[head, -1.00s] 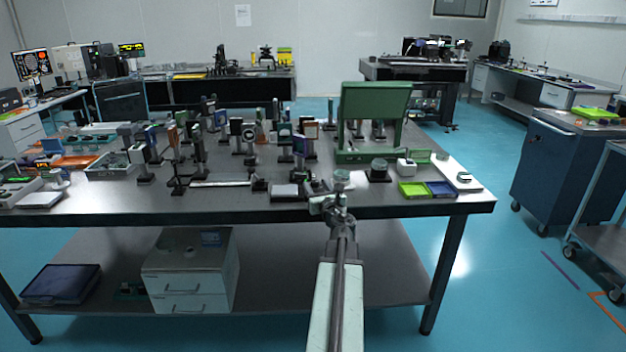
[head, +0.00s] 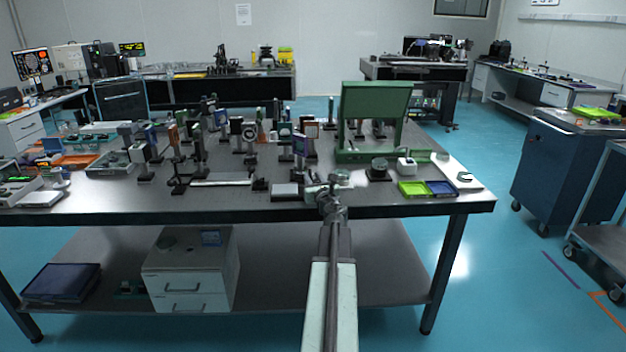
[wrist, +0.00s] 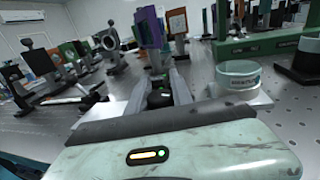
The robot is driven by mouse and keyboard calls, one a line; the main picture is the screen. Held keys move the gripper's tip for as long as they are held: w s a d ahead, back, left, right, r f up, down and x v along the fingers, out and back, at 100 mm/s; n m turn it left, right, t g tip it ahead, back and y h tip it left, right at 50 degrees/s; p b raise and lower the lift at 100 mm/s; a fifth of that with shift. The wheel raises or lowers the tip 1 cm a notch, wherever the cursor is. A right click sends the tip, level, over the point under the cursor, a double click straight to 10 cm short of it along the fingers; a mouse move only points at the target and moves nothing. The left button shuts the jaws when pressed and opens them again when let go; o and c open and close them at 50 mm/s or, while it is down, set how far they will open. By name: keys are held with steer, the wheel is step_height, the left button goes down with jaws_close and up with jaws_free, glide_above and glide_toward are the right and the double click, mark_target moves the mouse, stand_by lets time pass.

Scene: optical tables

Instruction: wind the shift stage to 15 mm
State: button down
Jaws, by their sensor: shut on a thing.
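My gripper (wrist: 158,88) is shut on a small dark knob (wrist: 158,99) in the wrist view; the fingers partly hide the knob. Behind the fingers stands a purple-framed optic (wrist: 149,28) on a post, seemingly by the shift stage. In the head view my gripper (head: 322,190) is at the table's front edge, just right of a low pale-topped block (head: 286,190), which may be the stage. A blue optic (head: 300,146) stands behind it. No scale or reading is legible.
A round clear-sided container (wrist: 238,77) stands close to the right of my fingers. Several posted optics crowd the table (head: 230,205) behind and to the left.

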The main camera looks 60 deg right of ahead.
steer(key=shift+h, duration=0.3)
steer(key=m+g+h, duration=0.2)
steer(key=g, duration=0.1)
steer(key=m+g+h, duration=0.1)
steer(key=shift+s+d+m, duration=0.2)
steer(key=shift+s+m, duration=0.05)
steer(key=shift+m, duration=0.05)
steer(key=shift+s+d+m+g+h, duration=0.1)
steer(key=shift+s+m+g+h, duration=0.2)
steer(key=shift+m+g, duration=0.55)
steer(key=shift+s+d+m+g+h, duration=0.1)
steer(key=shift+m+g+h, duration=0.4)
steer(key=shift+g, duration=0.7)
steer(key=shift+s+d+m+g+h, duration=0.15)
steer(key=shift+m+g+h, duration=0.15)
steer(key=shift+m+g, duration=0.55)
steer(key=shift+a+g, duration=0.1)
steer(key=shift+g, duration=0.3)
steer(key=c, duration=1.1)
jaws_free()
steer(key=shift+s, duration=0.1)
steer(key=shift+a, duration=0.1)
